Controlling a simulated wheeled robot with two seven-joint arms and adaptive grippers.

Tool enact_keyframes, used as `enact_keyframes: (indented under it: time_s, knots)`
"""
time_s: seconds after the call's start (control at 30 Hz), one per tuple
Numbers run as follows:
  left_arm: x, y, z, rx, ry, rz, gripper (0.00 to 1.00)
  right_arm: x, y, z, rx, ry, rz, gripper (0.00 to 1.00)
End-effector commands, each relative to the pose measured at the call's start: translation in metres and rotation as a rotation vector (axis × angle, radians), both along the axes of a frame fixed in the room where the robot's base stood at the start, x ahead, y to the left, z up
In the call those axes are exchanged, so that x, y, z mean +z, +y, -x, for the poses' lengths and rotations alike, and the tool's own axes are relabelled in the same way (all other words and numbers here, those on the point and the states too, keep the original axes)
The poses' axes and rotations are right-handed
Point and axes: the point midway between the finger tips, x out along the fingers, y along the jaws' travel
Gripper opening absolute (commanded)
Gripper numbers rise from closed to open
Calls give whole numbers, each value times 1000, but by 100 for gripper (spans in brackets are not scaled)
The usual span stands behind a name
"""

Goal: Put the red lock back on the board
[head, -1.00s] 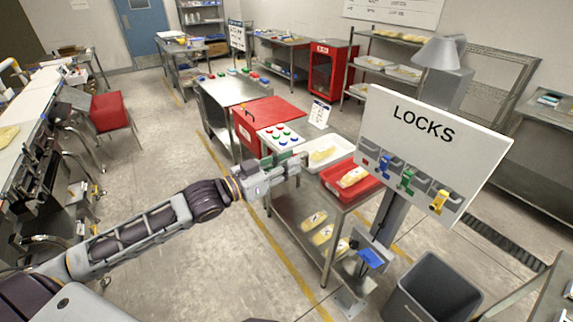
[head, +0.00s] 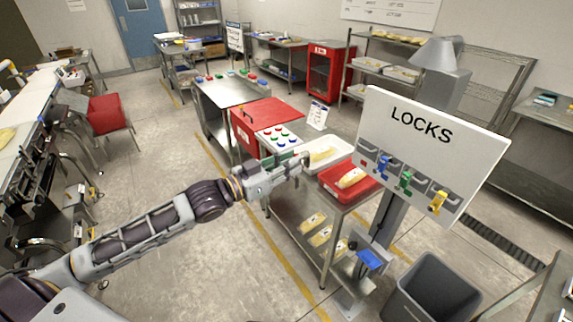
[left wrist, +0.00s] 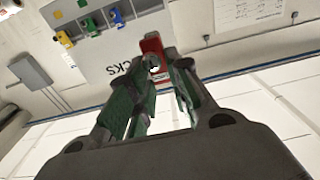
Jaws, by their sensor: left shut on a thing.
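My left gripper (head: 303,160) reaches in from the left in the head view, left of the white LOCKS board (head: 432,134) and apart from it. In the left wrist view the gripper (left wrist: 155,75) is shut on the red lock (left wrist: 152,46), which sits between the fingertips. I cannot make out the lock in the head view. The board also shows in the wrist view (left wrist: 108,62), turned around. A blue lock (head: 384,166), a green lock (head: 405,181) and a yellow lock (head: 438,202) hang on it. The leftmost place shows only a small red mark. My right gripper is out of view.
A steel cart below the gripper carries a red tray (head: 334,186) and a white tray (head: 340,147) with packs. A grey bin (head: 433,290) stands under the board. A panel of coloured buttons (head: 278,139) is behind the gripper. Open floor lies left of the cart.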

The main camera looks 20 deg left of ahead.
Motion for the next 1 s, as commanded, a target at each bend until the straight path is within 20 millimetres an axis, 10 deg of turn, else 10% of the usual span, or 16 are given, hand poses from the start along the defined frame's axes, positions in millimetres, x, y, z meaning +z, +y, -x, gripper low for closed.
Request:
enact_keyframes:
  time_s: [1.0]
  knots:
    - [1, -22, -30, 0, -2, 0, 0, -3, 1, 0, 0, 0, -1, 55]
